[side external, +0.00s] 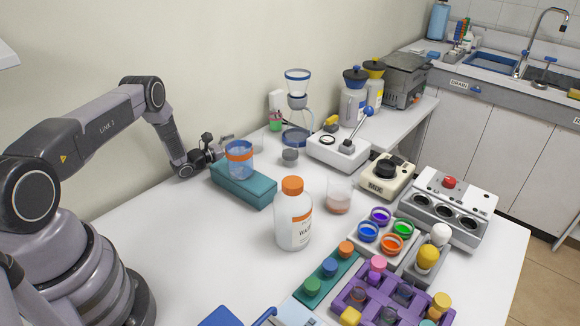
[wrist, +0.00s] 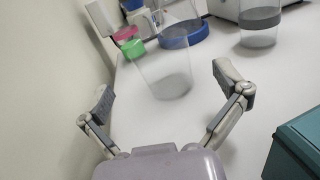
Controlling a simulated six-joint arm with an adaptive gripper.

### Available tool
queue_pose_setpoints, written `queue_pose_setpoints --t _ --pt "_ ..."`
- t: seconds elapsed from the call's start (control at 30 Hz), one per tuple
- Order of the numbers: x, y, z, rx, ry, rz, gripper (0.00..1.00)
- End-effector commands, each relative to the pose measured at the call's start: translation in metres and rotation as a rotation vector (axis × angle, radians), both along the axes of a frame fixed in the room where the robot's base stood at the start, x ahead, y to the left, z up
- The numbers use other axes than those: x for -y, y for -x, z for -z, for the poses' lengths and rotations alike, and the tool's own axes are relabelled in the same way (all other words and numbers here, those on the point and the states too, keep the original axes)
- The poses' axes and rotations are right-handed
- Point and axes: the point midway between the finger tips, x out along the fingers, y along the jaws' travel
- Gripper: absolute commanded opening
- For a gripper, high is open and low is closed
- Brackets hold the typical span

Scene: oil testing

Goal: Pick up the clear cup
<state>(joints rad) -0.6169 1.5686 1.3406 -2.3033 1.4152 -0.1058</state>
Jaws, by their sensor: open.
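A clear cup (wrist: 162,68), empty and see-through, stands on the white table ahead of my gripper in the wrist view. In the side view the clear cup (side external: 258,142) is faint, near the wall behind the teal block. My gripper (wrist: 166,86) is open and empty, its two fingers spread wide. The cup shows between and beyond the fingertips, apparently apart from both.
The teal block (side external: 243,187) carries a blue beaker with an orange band (side external: 239,161) and lies right of my gripper. A blue-ringed glass stand (side external: 296,137) and small grey cup (side external: 290,155) stand beyond. A white bottle (side external: 293,220) and beaker (side external: 338,196) stand nearer the camera.

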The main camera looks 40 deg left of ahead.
Motion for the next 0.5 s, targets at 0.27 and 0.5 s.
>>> queue_pose_setpoints --t 0.27,0.5 --pt "0.01 -0.043 0.001 -0.001 -0.002 0.002 0.97" --pt "0.011 -0.049 0.0 -0.001 0.001 0.0 0.97"
